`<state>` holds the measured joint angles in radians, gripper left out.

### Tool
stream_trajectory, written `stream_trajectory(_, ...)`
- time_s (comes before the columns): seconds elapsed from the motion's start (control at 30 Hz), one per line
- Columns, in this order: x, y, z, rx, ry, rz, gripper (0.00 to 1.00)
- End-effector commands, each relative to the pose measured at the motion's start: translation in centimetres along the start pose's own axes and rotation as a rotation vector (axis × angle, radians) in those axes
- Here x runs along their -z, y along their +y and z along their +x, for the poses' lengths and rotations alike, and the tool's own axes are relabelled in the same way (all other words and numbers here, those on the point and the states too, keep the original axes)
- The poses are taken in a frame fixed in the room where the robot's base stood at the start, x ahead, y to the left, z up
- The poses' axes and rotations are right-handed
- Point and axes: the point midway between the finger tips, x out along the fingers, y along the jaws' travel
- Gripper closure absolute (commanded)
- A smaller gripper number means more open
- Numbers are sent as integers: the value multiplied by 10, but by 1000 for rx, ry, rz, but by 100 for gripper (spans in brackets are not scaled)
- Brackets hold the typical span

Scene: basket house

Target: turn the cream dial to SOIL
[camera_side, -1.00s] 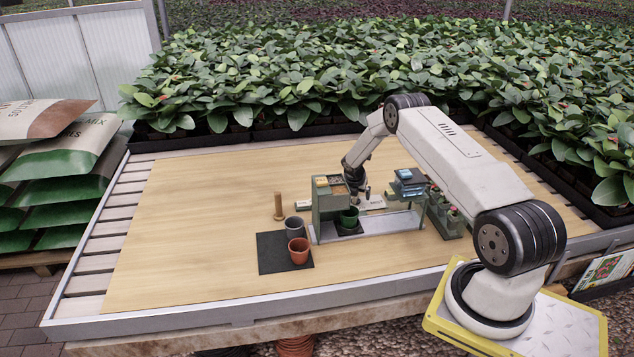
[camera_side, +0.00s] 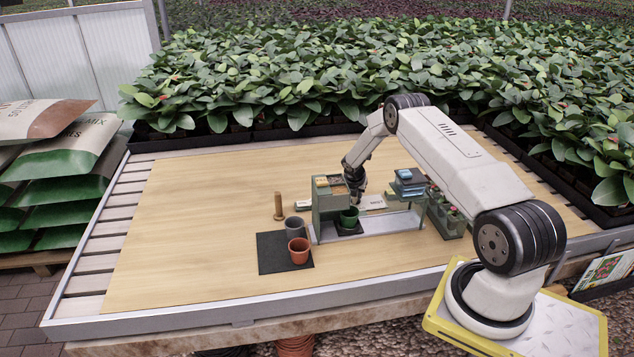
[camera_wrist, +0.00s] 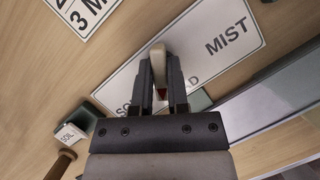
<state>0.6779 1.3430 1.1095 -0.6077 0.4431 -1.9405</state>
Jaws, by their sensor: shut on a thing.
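The cream dial (camera_wrist: 158,66) shows in the wrist view between my two fingers, with a small red mark near its lower end. My gripper (camera_wrist: 161,78) is shut on it. The dial stands over a white plate (camera_wrist: 215,62) lettered MIST at the right. Two other words on the plate are partly covered by my fingers: one starts with SO, one ends in D. Which word the dial points to cannot be told. In the side view my gripper (camera_side: 355,186) is low behind the green station (camera_side: 328,205), and the dial is hidden there.
A wooden post (camera_side: 279,206), a grey pot (camera_side: 294,226) and a terracotta pot (camera_side: 299,250) stand left of the station. A green pot (camera_side: 349,216) sits in the station.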

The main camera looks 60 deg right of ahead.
Motion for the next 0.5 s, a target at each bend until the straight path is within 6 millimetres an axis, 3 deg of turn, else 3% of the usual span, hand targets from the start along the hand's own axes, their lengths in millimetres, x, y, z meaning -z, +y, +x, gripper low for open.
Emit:
stream_trajectory(0.27, 0, 0, 0, 35, 0, 82, 88)
stream_trajectory(0.5, 0, 1, 0, 113, 0, 269, 88)
